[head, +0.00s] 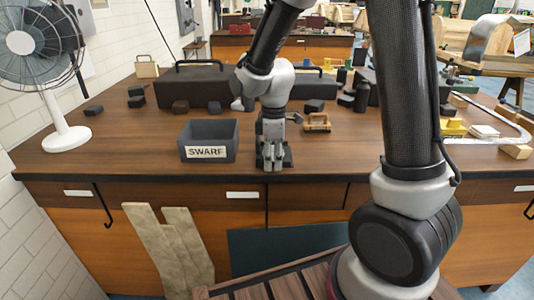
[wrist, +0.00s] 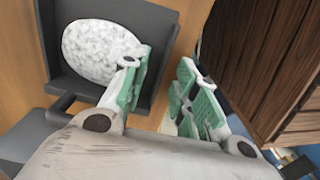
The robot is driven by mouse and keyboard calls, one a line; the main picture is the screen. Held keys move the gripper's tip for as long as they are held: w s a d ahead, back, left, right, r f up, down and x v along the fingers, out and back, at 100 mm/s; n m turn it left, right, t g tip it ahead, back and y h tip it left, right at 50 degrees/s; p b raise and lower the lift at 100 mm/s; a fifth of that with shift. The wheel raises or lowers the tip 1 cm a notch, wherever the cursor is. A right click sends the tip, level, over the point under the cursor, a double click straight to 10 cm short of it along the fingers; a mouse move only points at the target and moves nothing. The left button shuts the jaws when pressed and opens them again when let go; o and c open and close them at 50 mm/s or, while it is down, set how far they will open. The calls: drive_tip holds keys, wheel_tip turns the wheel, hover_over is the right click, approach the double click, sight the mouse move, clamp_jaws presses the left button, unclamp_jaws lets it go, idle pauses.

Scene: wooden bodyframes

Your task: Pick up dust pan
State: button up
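My gripper (head: 272,158) points down near the front edge of the brown workbench, right of the dark grey bin labelled SWARF (head: 208,138). A low dark object (head: 288,157) is partly hidden behind my fingers; I cannot tell for sure whether it is the dust pan. In the wrist view my green-padded fingers (wrist: 160,92) stand apart with nothing seen gripped between them. Left of them is a dark grey walled container (wrist: 65,80) with a white speckled oval (wrist: 100,52) in it. The left finger overlaps it in the picture; contact cannot be told.
A white fan (head: 62,120) stands on the bench at left. A long dark toolbox (head: 195,85), small dark blocks (head: 180,106) and a wooden plane-like tool (head: 317,122) lie behind. Boards (head: 165,240) lean on the bench front. A slatted wooden surface (head: 280,288) is low in front.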

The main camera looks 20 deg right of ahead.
clamp_jaws()
